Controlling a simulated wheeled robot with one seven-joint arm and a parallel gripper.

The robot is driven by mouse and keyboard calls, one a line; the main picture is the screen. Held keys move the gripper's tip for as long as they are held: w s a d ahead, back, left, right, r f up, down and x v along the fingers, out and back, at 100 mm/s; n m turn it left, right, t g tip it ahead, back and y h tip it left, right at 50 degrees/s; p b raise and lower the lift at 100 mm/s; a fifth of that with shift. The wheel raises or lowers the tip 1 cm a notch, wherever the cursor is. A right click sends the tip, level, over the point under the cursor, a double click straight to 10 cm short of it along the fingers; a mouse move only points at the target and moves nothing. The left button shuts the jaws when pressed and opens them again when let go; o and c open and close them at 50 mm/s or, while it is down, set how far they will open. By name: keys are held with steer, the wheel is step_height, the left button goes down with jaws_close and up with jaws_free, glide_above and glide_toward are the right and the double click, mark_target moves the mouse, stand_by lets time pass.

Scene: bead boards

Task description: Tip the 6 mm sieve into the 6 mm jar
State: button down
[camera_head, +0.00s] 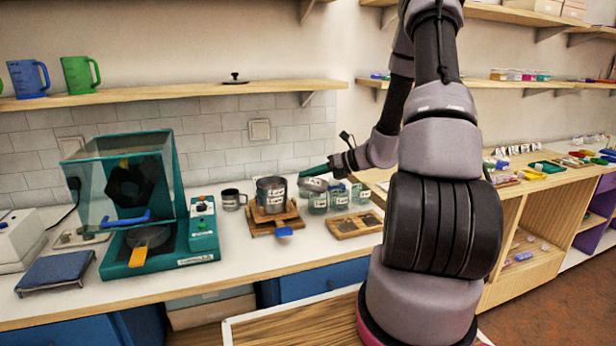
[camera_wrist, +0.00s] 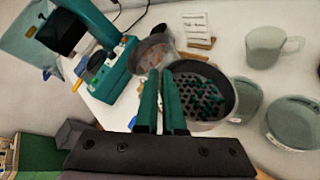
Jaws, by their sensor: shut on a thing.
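My gripper (camera_wrist: 158,95) has teal fingers shut on the wall of a round grey sieve (camera_wrist: 231,86). The sieve holds dark green beads over its perforated bottom and looks roughly level. In the head view the sieve (camera_head: 313,184) is up just above the row of labelled glass jars, close over the leftmost one (camera_head: 318,205). In the wrist view a glass jar (camera_wrist: 252,100) is partly hidden behind the sieve and another jar (camera_wrist: 292,125) stands clear to the right. The jar labels are too small to read, so I cannot tell which is the 6 mm jar.
A metal pot (camera_head: 271,188) stands on a wooden stand left of the jars, with a mug (camera_head: 232,199) beyond it. A teal machine (camera_head: 143,250) with a clear hood is farther left. A wooden tray (camera_head: 352,226) lies in front of the jars. Bare counter shows in front.

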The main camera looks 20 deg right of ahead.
steer(key=shift+w+d+r+m+g+y, duration=0.3)
steer(key=shift+w+d+r+m+g, duration=0.1)
steer(key=shift+m, duration=0.2)
steer(key=shift+w+d+r+m+g+y, duration=0.35)
steer(key=shift+w+d+m+y, duration=0.3)
steer(key=shift+m, duration=0.25)
steer(key=shift+w+d, duration=0.15)
steer(key=shift+w, duration=0.15)
steer(key=shift+w+d+m+g+y, duration=0.25)
steer(key=shift+w+m, duration=0.1)
steer(key=shift+m, duration=0.15)
steer(key=shift+w+d, duration=0.15)
steer(key=shift+d, duration=0.05)
steer(key=shift+w+d+m+y, duration=0.3)
steer(key=shift+w+d+m, duration=0.1)
steer(key=shift+m, duration=0.3)
stand_by(0.4)
steer(key=shift+w+d+f, duration=0.1)
steer(key=shift+w+d, duration=0.05)
steer(key=shift+w, duration=0.05)
steer(key=shift+w+d+f+m+y, duration=0.1)
steer(key=shift+w+d+m+y, duration=0.2)
steer(key=shift+m+y, duration=0.15)
